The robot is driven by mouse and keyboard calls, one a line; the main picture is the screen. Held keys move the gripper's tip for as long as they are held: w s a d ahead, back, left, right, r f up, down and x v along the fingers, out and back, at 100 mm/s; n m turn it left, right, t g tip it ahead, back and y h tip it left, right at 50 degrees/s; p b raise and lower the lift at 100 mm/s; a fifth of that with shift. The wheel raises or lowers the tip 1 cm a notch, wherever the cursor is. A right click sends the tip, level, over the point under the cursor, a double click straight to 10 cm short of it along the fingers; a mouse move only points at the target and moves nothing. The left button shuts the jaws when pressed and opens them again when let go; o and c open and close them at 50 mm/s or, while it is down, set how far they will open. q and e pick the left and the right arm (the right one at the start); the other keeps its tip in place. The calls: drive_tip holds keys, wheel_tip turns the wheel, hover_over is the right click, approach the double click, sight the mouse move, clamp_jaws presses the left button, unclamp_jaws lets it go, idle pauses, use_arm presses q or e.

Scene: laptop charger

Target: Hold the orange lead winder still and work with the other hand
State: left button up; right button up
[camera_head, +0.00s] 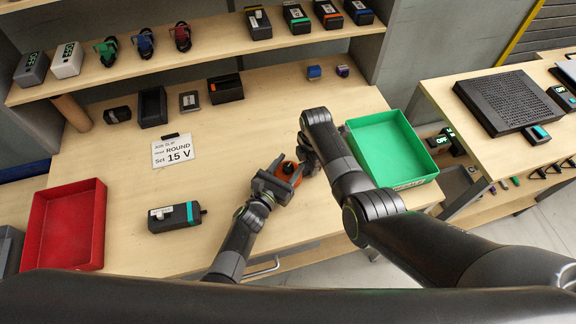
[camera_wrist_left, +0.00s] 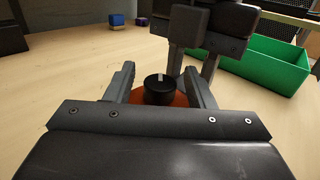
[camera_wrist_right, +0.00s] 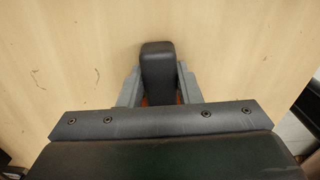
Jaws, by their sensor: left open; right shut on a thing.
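The orange lead winder (camera_head: 287,171) sits on the table in front of my arms, with a black hub on top. In the left wrist view the hub (camera_wrist_left: 159,89) carries a pale mark. My left gripper (camera_head: 277,178) is open, its fingers on either side of the hub with gaps. My right gripper (camera_head: 304,163) reaches in from the far side and is shut on the winder. In the right wrist view a black block (camera_wrist_right: 157,70) stands between its fingers, with orange showing low beside it. That block hides the grip, and my arms partly cover the winder.
A black adapter with a teal band (camera_head: 175,217) lies left of my left arm. A job slip (camera_head: 172,151) reads ROUND, 15 V. A red tray (camera_head: 96,225) stands left, a green tray (camera_head: 428,165) right. Small boxes line the back.

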use_arm(q)
drive_tip(key=c, duration=1)
drive_tip(key=shift+w+m+g+h, duration=0.1)
drive_tip(key=shift+m+g+h, duration=0.7)
drive_tip(key=shift+m+h, duration=0.3)
drive_tip(key=shift+m+g+h, duration=0.5)
drive_tip(key=shift+g+h, duration=0.2)
drive_tip(key=shift+h, duration=0.2)
drive_tip(key=o, duration=1)
drive_tip(key=shift+a, duration=0.1)
drive_tip(key=v, duration=1.2)
